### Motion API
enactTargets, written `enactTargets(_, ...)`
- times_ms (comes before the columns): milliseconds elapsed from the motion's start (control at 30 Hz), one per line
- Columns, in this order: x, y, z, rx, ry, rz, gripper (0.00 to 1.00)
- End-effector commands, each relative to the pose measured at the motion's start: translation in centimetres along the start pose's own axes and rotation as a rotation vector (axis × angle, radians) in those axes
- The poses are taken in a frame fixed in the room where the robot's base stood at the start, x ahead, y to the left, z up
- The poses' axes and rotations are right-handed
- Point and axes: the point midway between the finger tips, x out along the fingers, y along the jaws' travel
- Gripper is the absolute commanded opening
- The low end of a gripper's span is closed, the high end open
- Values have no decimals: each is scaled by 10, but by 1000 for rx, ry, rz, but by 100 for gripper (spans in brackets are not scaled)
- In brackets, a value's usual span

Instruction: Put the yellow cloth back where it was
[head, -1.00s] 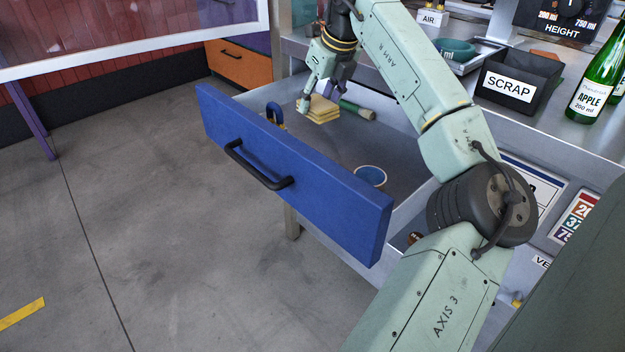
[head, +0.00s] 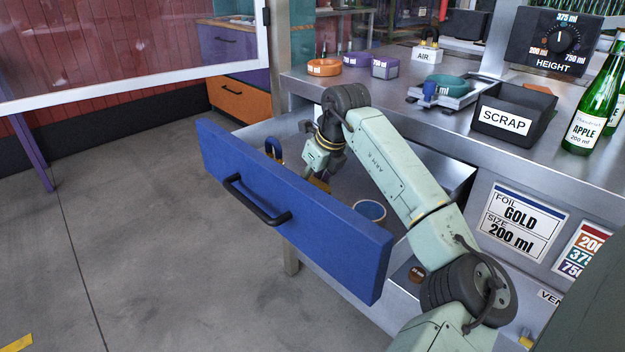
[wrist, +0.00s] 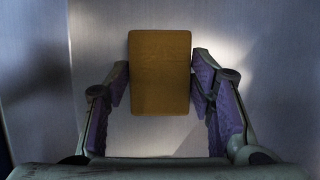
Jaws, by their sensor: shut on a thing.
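The folded yellow cloth (wrist: 160,72) sits between the purple-padded fingers of my gripper (wrist: 160,90) in the wrist view, above a pale flat surface. My gripper (head: 318,170) is shut on it and is low inside the open drawer with the blue front (head: 290,215). In the head view only a thin part of the cloth (head: 321,185) shows below the gripper, behind the drawer front. I cannot tell whether the cloth touches the drawer floor.
The worktop above holds a SCRAP bin (head: 512,117) and a green bottle (head: 592,105).

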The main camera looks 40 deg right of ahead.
Motion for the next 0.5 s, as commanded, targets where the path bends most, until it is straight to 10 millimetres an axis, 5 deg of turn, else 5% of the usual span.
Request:
enactTargets(233, 4, 0, -2, 0, 0, 0, 23)
enactTargets(267, 3, 0, -1, 0, 0, 0, 50)
enactTargets(500, 2, 0, -1, 0, 0, 0, 66)
